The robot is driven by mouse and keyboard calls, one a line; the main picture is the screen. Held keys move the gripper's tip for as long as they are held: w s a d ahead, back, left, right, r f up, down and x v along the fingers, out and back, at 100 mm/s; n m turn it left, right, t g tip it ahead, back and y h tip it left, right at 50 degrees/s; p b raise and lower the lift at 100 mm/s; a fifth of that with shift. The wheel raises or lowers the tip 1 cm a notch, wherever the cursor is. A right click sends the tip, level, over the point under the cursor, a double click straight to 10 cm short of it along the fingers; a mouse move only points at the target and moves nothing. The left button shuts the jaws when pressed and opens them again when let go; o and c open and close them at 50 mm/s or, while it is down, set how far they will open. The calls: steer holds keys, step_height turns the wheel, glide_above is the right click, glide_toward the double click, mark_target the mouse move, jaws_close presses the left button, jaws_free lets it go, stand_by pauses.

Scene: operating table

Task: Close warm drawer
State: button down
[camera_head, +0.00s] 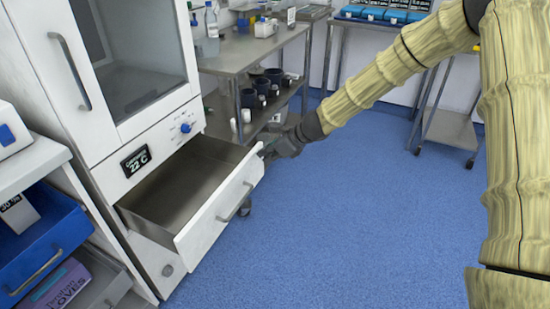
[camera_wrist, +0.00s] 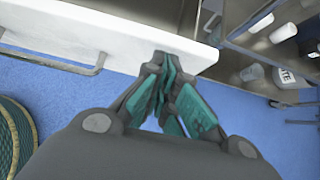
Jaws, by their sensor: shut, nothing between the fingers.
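The warm drawer (camera_head: 228,208) is pulled well out of the white cabinet (camera_head: 113,70), and its inside is empty. The drawer has a white front with a metal bar handle (camera_head: 235,202). A display on the cabinet above it reads 22 °C. My gripper (camera_head: 268,150) is shut and empty at the far right end of the drawer front. In the wrist view my gripper (camera_wrist: 172,75) has its fingertips at the edge of the white drawer front (camera_wrist: 100,38), beside the handle (camera_wrist: 75,66). I cannot tell whether they touch it.
A metal shelf table (camera_head: 250,50) with dark cups and bottles stands behind the drawer. A blue bin (camera_head: 40,245) is on a shelf at the left. A small metal cart (camera_head: 450,127) stands at the back right. The blue floor in front of the drawer is clear.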

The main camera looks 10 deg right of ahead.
steer(key=shift+w+a, duration=0.2)
steer(key=shift+a, duration=0.05)
stand_by(0.3)
